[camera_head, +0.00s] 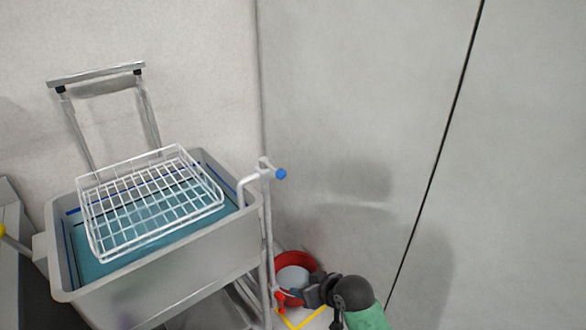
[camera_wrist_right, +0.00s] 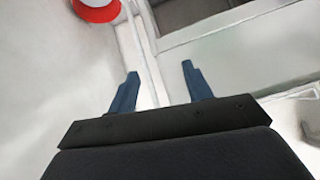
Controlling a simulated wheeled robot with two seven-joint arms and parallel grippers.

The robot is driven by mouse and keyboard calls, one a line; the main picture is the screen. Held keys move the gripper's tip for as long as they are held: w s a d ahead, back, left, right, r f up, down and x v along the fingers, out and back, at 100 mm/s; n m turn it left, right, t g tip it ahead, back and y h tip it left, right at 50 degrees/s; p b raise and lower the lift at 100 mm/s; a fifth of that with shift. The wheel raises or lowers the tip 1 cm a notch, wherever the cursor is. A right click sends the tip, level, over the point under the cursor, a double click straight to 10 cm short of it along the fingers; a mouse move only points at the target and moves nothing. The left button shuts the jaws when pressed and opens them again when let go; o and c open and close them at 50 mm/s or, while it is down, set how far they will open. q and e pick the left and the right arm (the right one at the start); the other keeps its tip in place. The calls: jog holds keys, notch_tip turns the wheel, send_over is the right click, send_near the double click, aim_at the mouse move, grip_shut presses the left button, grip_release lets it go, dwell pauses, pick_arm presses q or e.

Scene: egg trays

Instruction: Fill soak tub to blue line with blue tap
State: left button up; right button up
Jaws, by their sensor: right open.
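The grey soak tub (camera_head: 170,284) stands on a trolley at the left in the head view. Teal water (camera_head: 105,255) is inside it, and part of a blue line (camera_head: 72,211) shows on the inner wall above the water. The tap (camera_head: 264,168) with a blue knob (camera_head: 281,174) rises at the tub's right corner, its spout bent toward the tub. I cannot tell whether water runs. My right gripper (camera_head: 297,297) is low, right of the trolley and well below the blue knob. In the wrist view its two blue fingers (camera_wrist_right: 158,88) are apart with nothing between them. My left gripper is out of view.
A white wire basket (camera_head: 150,204) sits over the tub. A red bucket (camera_head: 296,262) stands on the floor behind my right gripper, near a red handle (camera_head: 281,302) on the pipe and a yellow floor line (camera_head: 296,326). Grey walls close in behind and to the right.

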jog(key=w+a+r+n+t+y+p, duration=0.15)
jog(key=w+r+y+p, duration=0.25)
jog(key=w+r, duration=0.8)
jog(key=t+y, duration=0.3)
send_near(281, 172)
jog(key=w+a+f, duration=0.2)
jog(key=w, duration=0.1)
jog(key=p+x, duration=0.1)
jog(key=x, duration=0.1)
jog(key=p+x, duration=0.1)
jog(key=x, duration=0.1)
jog(key=p+x, duration=0.1)
jog(key=shift+w+a+r, duration=0.25)
jog(key=shift+a, duration=0.1)
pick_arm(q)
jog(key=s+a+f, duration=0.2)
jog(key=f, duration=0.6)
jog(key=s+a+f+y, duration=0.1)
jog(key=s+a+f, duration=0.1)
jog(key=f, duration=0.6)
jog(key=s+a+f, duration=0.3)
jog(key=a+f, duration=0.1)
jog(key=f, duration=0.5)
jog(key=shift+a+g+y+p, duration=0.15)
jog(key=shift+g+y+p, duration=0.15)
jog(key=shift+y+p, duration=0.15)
pick_arm(e)
jog(key=shift+w+a+f, duration=0.1)
jog(key=shift+w+a, duration=0.35)
jog(key=shift+a, duration=0.1)
